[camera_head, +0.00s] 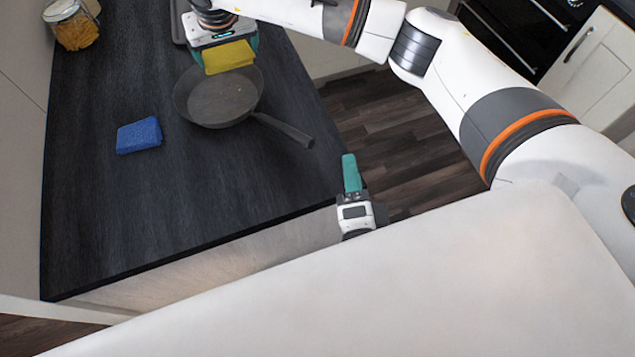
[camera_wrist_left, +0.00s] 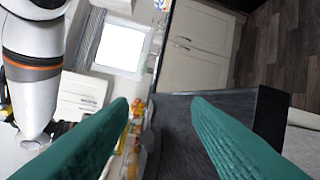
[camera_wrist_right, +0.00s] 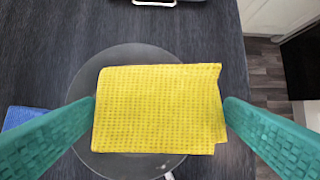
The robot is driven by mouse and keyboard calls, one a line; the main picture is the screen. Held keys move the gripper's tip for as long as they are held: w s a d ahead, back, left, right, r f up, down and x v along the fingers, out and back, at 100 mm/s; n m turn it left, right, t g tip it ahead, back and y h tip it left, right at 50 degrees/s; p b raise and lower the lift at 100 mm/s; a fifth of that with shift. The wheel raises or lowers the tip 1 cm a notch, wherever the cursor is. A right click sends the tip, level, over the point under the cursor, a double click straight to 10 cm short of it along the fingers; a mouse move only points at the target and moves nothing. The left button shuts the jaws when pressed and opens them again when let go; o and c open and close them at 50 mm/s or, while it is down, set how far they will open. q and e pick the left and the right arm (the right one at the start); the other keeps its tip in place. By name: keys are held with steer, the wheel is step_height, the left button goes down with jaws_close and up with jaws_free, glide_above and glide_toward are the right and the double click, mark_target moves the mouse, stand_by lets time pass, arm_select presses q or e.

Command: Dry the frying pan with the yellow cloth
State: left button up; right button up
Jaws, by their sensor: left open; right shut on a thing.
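The dark frying pan (camera_head: 215,103) lies on the black worktop, its handle (camera_head: 285,129) pointing right towards the worktop's edge. My right gripper (camera_head: 226,60) is over the pan's far rim, shut on the yellow cloth (camera_head: 229,57). In the right wrist view the cloth (camera_wrist_right: 158,108) spans between the two green fingertips and hides much of the pan (camera_wrist_right: 140,55); I cannot tell if it touches the pan. My left gripper (camera_head: 350,160) is near the worktop's front right edge, beyond the handle's end and apart from it. In the left wrist view its fingers (camera_wrist_left: 160,108) are apart and empty.
A glass jar of yellow food (camera_head: 72,25) stands at the far left corner. The near part of the worktop (camera_head: 150,210) is clear. Wooden floor (camera_head: 385,130) lies beyond its right edge, with white cabinets behind.

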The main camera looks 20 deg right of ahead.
mark_target(295, 135)
steer(key=shift+a, duration=0.1)
arm_select(q)
steer(key=a+n+y, duration=0.1)
steer(key=a, duration=0.1)
steer(key=w+a+n+y, duration=0.1)
steer(key=a+y, duration=0.1)
steer(key=a+n+t+y, duration=0.1)
steer(key=a, duration=0.1)
steer(key=shift+w+a+f+y, duration=0.1)
steer(key=shift+w+f+y, duration=0.15)
steer(key=shift+f+y, duration=0.05)
steer(key=w, duration=1.1)
steer(key=shift+w+d+f, duration=0.2)
steer(key=shift+d+f, duration=0.05)
steer(key=shift+f, duration=0.05)
